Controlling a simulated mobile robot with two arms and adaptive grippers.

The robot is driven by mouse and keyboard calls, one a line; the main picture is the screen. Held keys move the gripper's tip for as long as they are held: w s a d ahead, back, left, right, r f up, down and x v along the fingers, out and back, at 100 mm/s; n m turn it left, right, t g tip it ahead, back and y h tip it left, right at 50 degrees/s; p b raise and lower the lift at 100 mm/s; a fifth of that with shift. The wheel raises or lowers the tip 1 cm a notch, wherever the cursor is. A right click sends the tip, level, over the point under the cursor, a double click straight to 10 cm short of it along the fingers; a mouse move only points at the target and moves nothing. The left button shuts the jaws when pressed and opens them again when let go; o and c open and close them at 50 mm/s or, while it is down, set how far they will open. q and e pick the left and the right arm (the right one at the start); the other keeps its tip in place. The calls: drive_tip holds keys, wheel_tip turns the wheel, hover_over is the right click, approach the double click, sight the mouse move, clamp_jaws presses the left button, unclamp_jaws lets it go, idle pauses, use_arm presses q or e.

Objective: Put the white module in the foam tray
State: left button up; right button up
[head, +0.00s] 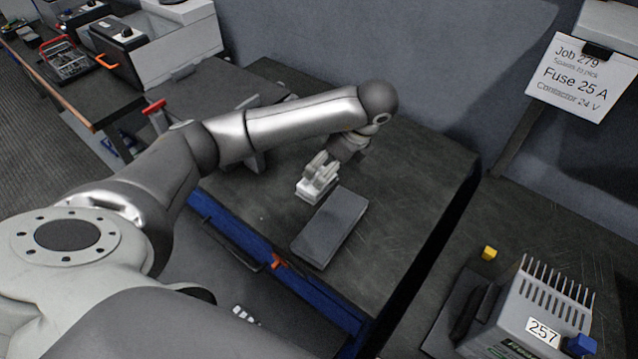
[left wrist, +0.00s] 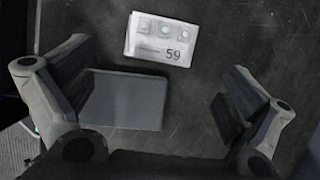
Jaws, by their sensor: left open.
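The white module (head: 309,190) stands on the dark workbench. In the left wrist view the white module (left wrist: 160,40) shows "59" and three round spots on its face, above the gap between the fingers. A flat grey slab (head: 330,226), which looks like the foam tray, lies beside it, nearer the bench's front edge. The slab (left wrist: 125,100) also shows between my fingers. My left gripper (head: 319,168) is over the module in the head view; in the left wrist view the gripper (left wrist: 155,92) is open and empty, fingers wide apart. My right gripper is out of view.
A finned grey unit (head: 530,310) marked 257 and a yellow cube (head: 489,253) are on a separate bench at right. A job sign (head: 580,75) hangs above. The bench right of the slab (head: 410,210) is clear. A red-handled item (head: 154,107) is at left.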

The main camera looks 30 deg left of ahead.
use_arm(q)
drive_tip(key=x, duration=0.3)
drive_tip(key=shift+a+f+b, duration=0.1)
drive_tip(key=shift+f+b, duration=0.2)
drive_tip(key=shift+b, duration=0.05)
drive_tip(key=shift+p+x, duration=0.6)
drive_tip(key=shift+x, duration=2.05)
drive_tip(key=shift+w+a, duration=0.1)
drive_tip(key=shift+w, duration=0.05)
drive_tip(key=shift+c, duration=0.4)
drive_tip(key=c, duration=1.2)
drive_tip(key=shift+r, duration=0.15)
